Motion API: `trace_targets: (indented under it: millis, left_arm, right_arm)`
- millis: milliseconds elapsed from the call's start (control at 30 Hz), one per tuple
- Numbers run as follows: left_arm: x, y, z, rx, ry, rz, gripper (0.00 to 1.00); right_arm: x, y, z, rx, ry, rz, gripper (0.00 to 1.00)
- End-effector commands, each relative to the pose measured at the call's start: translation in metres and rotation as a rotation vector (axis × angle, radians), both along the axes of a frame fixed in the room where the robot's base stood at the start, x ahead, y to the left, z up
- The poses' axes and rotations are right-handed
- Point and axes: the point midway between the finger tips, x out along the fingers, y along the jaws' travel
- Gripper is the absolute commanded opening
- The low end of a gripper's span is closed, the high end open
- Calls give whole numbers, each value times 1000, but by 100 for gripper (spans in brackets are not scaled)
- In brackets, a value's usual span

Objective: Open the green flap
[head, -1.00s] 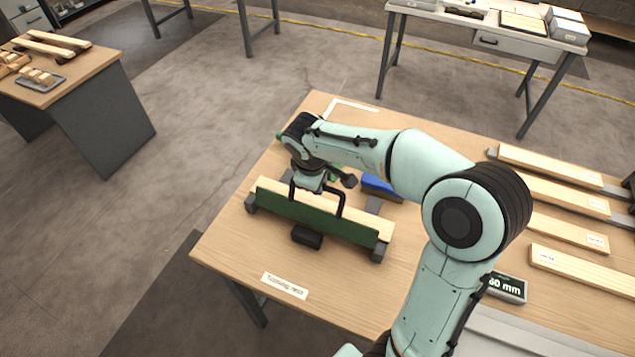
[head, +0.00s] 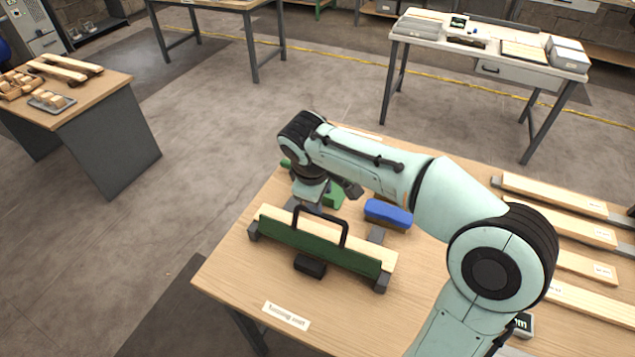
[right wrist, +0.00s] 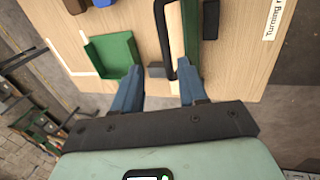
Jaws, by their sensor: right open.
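The green flap (head: 318,248) is a long dark-green plate along the near side of a pale wooden board (head: 268,214) on the table. A black loop handle (head: 345,234) stands up from it. My right gripper (head: 308,206) is just behind the handle, and the handle partly hides it in the head view. In the right wrist view the open blue fingers (right wrist: 160,72) point at the handle (right wrist: 164,45), which shows between them. The flap (right wrist: 190,28) lies beyond the finger on the right. Contact cannot be told. My left gripper is not in view.
A green tray (right wrist: 112,55) and a blue-topped brush or block (head: 388,213) are behind the board. A black block (head: 310,266) sits in front of the flap. Several planks (head: 555,195) lie at right. The table's near left is clear except for a label (head: 286,316).

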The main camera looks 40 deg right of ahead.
Motion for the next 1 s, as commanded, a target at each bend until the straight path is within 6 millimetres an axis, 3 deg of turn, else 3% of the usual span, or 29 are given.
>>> trace_targets:
  millis: [100, 300, 1000]
  left_arm:
    - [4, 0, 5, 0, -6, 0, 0]
    - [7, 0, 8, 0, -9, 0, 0]
    - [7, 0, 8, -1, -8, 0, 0]
  right_arm:
    - [-1, 6, 25, 0, -5, 0, 42]
    - [-4, 11, 45, 0, -2, -1, 42]
    - [-5, 12, 48, 0, 1, -1, 42]
